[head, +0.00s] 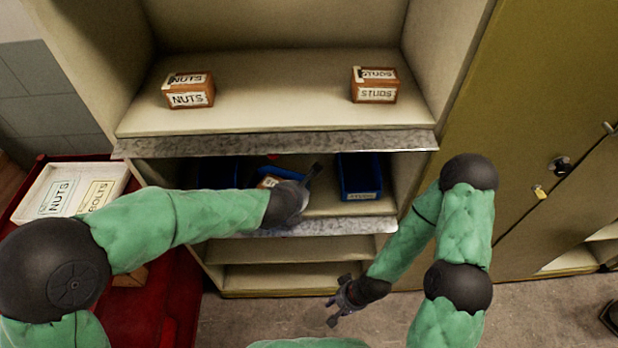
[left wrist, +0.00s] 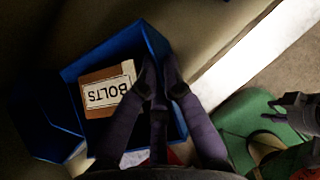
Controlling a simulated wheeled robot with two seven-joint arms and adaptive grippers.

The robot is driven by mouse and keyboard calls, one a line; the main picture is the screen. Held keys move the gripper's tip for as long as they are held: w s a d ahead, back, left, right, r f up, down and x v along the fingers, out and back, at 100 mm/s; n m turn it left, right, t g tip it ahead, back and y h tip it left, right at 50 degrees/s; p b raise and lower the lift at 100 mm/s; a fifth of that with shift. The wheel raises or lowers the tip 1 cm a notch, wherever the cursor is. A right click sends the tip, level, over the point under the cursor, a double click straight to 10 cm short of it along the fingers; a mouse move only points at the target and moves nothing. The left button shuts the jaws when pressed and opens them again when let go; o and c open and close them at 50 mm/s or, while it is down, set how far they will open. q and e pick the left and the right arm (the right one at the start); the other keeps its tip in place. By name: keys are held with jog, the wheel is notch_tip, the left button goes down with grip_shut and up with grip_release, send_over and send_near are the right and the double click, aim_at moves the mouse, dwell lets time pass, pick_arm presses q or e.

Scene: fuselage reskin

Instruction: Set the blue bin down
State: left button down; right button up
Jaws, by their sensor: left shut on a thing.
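A blue bin (head: 272,170) is on the middle shelf, partly hidden by my left gripper (head: 312,178). In the left wrist view the blue bin (left wrist: 150,42) holds a brown box labelled BOLTS (left wrist: 108,92). My left gripper (left wrist: 158,90) is shut on the bin's wall at the side toward the shelf front. The bin looks slightly turned against the shelf edge; whether its base touches the shelf is hidden. My right gripper (head: 331,308) hangs low in front of the cabinet, open and empty.
Another blue bin (head: 360,178) stands right on the middle shelf (head: 325,206), and a dark blue one (head: 218,172) left. Boxes labelled NUTS (head: 188,90) and STUDS (head: 374,86) sit on the top shelf. A white NUTS and BOLTS tray (head: 72,172) is at left.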

pick_arm(q)
jog(key=shift+w+d+r, duration=0.1)
jog(key=shift+w+d, duration=0.15)
jog(key=shift+w, duration=0.35)
jog(key=shift+w+d+f, duration=0.1)
jog(key=shift+w+d, duration=0.1)
jog(key=shift+w, duration=0.4)
jog(key=shift+w+d+r, duration=0.1)
jog(key=shift+w+d, duration=0.15)
jog(key=shift+w, duration=0.35)
jog(key=w, duration=0.1)
jog(key=w+d+f, duration=0.1)
jog(key=shift+w, duration=0.3)
jog(key=shift+f+b, duration=0.3)
jog(key=shift+b, duration=0.15)
jog(key=shift+f, duration=0.1)
jog(key=c, duration=1.4)
grip_release()
jog(key=shift+s+f, duration=0.1)
jog(key=shift+s, duration=0.05)
